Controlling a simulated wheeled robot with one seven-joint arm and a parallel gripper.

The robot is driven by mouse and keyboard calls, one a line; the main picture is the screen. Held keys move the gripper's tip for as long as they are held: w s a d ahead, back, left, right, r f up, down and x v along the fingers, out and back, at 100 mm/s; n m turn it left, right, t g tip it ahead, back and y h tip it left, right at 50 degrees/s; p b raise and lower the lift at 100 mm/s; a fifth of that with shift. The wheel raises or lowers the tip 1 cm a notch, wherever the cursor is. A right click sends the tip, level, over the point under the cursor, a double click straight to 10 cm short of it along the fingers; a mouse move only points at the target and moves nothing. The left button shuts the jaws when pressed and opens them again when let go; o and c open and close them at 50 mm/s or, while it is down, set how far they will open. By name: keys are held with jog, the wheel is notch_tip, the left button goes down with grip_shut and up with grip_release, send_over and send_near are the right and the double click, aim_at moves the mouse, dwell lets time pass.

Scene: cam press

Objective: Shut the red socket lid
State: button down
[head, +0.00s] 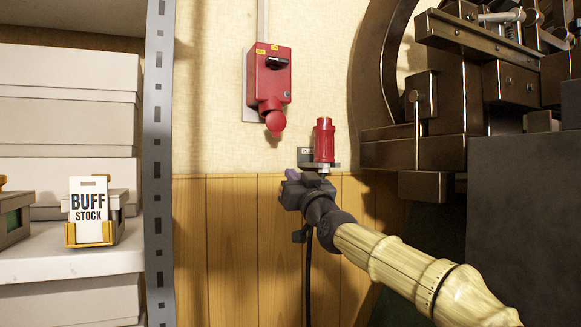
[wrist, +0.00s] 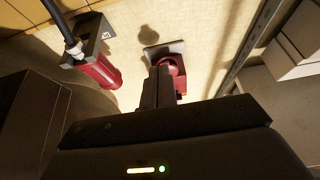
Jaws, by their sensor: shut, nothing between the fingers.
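The red socket box (head: 270,78) is on the wall, with a black rotary handle. Its round red lid (head: 275,122) shows at the lower end of the socket. I cannot tell from here how far the lid stands open. My gripper (head: 292,176) is below the socket in the head view, its fingers shut and empty. In the wrist view the shut fingers (wrist: 160,78) point towards the red socket (wrist: 172,66) and partly cover it. I cannot tell whether they touch it.
A red plug (head: 324,140) stands in a grey wall holder (head: 308,157) right of the socket, with a black cable below. The dark press (head: 430,100) is at the right. A shelf (head: 70,262) with boxes and a grey upright (head: 158,160) is at the left.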

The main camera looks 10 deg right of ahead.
jog(key=shift+g+h, duration=0.4)
jog(key=shift+g, duration=0.3)
jog(key=w+a+r+p, duration=0.1)
jog(key=p, duration=0.8)
jog(key=w+a+r+p, duration=0.1)
jog(key=w+p, duration=0.1)
jog(key=p, duration=0.8)
jog(key=shift+w+a, duration=0.15)
jog(key=shift+w, duration=0.1)
jog(key=p, duration=0.4)
jog(key=shift+r+n, duration=0.25)
jog(key=shift+n, duration=0.05)
jog(key=s+d+r+g+p, duration=0.2)
jog(key=s+r+p, duration=0.5)
jog(key=p, duration=2.1)
jog(key=shift+s+d+g, duration=0.3)
jog(key=shift+s+d, duration=0.6)
jog(key=shift+s, duration=0.35)
